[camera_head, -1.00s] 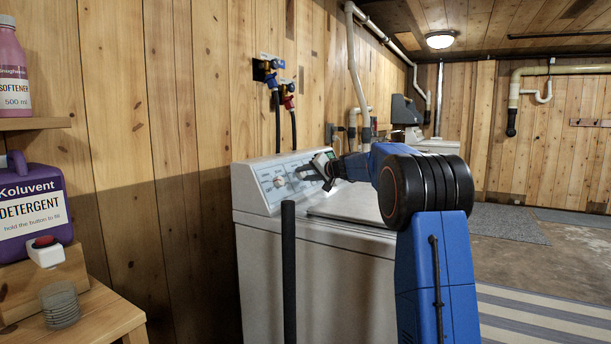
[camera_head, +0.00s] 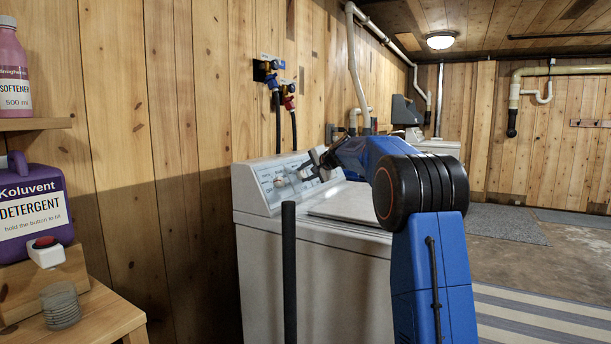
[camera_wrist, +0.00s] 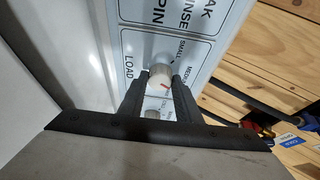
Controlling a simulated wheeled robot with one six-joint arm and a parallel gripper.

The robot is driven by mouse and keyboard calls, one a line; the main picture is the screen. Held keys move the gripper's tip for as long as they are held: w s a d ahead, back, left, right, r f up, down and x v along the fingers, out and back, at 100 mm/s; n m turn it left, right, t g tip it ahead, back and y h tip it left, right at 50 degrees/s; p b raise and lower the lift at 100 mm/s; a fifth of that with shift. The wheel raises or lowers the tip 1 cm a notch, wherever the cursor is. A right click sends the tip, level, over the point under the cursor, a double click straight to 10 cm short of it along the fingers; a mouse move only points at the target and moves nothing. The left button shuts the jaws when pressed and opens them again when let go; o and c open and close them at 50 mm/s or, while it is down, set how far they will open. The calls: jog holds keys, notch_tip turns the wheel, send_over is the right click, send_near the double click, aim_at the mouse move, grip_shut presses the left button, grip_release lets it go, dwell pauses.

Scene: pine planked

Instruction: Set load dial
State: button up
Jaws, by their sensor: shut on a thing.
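Another pale knob (camera_head: 281,182) shows to the left on the panel.
The white washer (camera_head: 318,270) stands against the plank wall with its lid (camera_head: 345,203) closed. A dark upright pole (camera_head: 289,270) is in front of it. A wooden table (camera_head: 95,315) with a detergent jug (camera_head: 35,205) is at left. Open floor lies at right.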

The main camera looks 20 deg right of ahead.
jog(key=shift+w+r+m+g, duration=0.1)
jog(key=shift+m+g, duration=0.45)
jog(key=shift+m, duration=0.8)
jog(key=shift+r+m+g, duration=0.1)
jog(key=shift+m+g, duration=0.45)
jog(key=shift+m, duration=0.8)
jog(key=o, duration=1.1)
jog(key=shift+c, duration=0.2)
jog(key=v, duration=1.7)
jog(key=shift+a+r, duration=0.15)
jog(key=shift+r, duration=0.15)
